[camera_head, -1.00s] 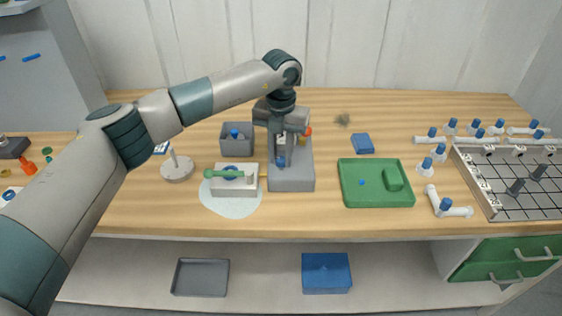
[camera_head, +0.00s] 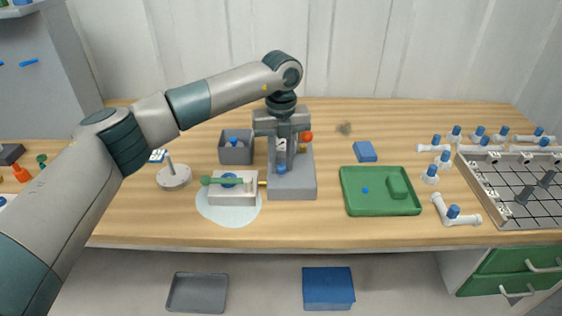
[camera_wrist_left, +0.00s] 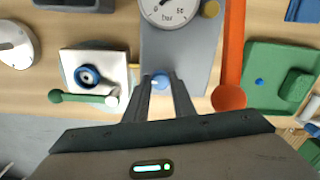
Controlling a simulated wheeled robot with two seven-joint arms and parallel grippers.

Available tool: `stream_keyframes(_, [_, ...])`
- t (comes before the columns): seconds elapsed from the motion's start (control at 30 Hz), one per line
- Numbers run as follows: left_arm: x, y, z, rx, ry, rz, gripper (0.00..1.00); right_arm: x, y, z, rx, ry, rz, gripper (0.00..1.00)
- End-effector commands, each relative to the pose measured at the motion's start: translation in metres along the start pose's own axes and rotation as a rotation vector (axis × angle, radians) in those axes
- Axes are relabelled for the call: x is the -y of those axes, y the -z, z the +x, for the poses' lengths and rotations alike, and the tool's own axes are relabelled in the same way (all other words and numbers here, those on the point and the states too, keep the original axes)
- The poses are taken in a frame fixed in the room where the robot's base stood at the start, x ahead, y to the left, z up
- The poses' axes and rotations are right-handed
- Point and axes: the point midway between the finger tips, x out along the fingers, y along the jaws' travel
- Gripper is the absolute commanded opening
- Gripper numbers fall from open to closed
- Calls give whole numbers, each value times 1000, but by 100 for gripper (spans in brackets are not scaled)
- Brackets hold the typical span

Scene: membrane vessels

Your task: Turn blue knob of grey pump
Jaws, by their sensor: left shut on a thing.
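The grey pump (camera_head: 303,183) stands on the table just right of the white block. Its blue knob (camera_head: 281,169) is at the near part of its top. In the left wrist view, the knob (camera_wrist_left: 160,81) shows between the two fingertips of my left gripper (camera_wrist_left: 160,84), which is shut on it. In the head view, my left gripper (camera_head: 282,163) reaches down over the pump from above and hides part of it. A round bar gauge (camera_wrist_left: 170,8) sits on the pump beyond the knob. My right gripper is not in view.
A long orange lever (camera_wrist_left: 231,60) runs along the pump's right side. Left of the pump is a white block (camera_head: 236,197) with a green-handled valve; a grey bin (camera_head: 236,159) stands behind it. A green tray (camera_head: 355,207) lies to the right, with free table between.

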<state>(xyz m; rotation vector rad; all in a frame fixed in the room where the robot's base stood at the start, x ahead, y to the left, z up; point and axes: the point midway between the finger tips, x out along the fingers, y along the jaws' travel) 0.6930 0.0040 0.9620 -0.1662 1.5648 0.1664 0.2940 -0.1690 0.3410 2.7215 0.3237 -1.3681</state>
Motion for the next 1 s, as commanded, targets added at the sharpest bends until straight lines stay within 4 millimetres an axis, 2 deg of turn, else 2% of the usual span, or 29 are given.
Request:
stream_keyframes(0.17, [0,-1,-2,2,2,-1,1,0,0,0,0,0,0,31])
stream_keyframes(0.2, [0,-1,-2,2,2,-1,28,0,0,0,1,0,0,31])
stream_keyframes(0.27, [0,-1,-2,2,1,-1,42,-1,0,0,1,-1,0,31])
stream_keyframes(0.73, [0,0,-6,1,1,0,42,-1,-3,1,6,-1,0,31])
stream_keyframes(0.87, [0,-1,-16,3,0,0,42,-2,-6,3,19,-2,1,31])
stream_keyframes(1.0, [0,-1,-36,3,2,0,42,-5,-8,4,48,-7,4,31])
